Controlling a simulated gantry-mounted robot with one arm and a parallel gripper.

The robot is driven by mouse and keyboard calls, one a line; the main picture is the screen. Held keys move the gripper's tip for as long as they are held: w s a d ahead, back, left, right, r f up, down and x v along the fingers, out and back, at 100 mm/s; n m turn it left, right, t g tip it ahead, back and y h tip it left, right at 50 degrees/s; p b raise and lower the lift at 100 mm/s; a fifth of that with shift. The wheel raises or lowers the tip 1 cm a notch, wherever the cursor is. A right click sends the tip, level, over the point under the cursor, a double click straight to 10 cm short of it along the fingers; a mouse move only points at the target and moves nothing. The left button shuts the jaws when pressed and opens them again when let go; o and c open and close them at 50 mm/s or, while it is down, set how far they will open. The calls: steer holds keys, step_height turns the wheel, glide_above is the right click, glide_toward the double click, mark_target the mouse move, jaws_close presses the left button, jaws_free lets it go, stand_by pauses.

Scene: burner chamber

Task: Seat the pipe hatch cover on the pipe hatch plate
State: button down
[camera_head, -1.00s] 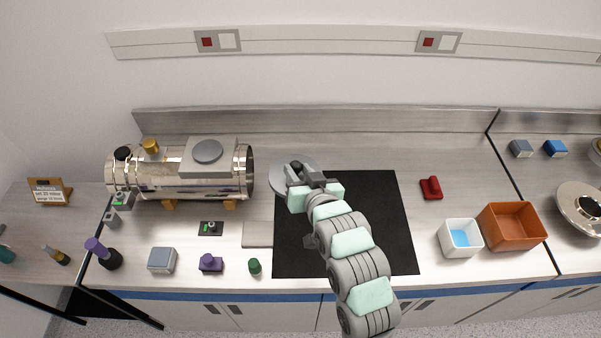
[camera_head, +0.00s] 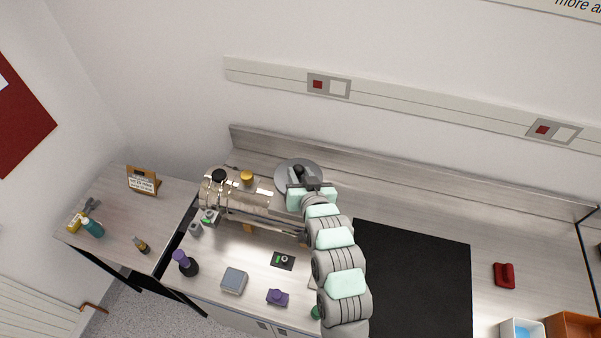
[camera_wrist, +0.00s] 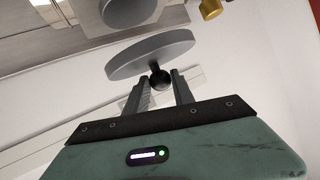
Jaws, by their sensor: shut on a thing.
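My gripper (camera_head: 301,182) is shut on the black knob (camera_wrist: 160,79) of the pipe hatch cover (camera_head: 286,173), a round grey disc. In the wrist view the cover (camera_wrist: 152,53) shows tilted at the fingertips, apart from the hatch plate. The pipe hatch plate (camera_wrist: 66,22) is a pale square with a round grey raised face, at the top of the wrist view. In the head view the plate is hidden behind the cover and my arm. The shiny horizontal pipe (camera_head: 238,207) lies partly behind my arm, with the cover over its right part.
A gold cap (camera_head: 247,178) and a black cap (camera_head: 219,175) stand on the pipe's left part. A dark mat (camera_head: 415,275) lies to the right. A grey block (camera_head: 234,280), a purple part (camera_head: 277,297) and a small panel (camera_head: 283,260) lie in front of the pipe.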

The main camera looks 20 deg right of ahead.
steer(key=shift+f+b, duration=1.6)
steer(key=shift+f, duration=1.25)
steer(key=shift+f+b, duration=0.1)
steer(key=shift+b, duration=0.25)
steer(key=shift+f+b, duration=0.45)
steer(key=shift+f, duration=0.5)
steer(key=c, duration=1)
jaws_free()
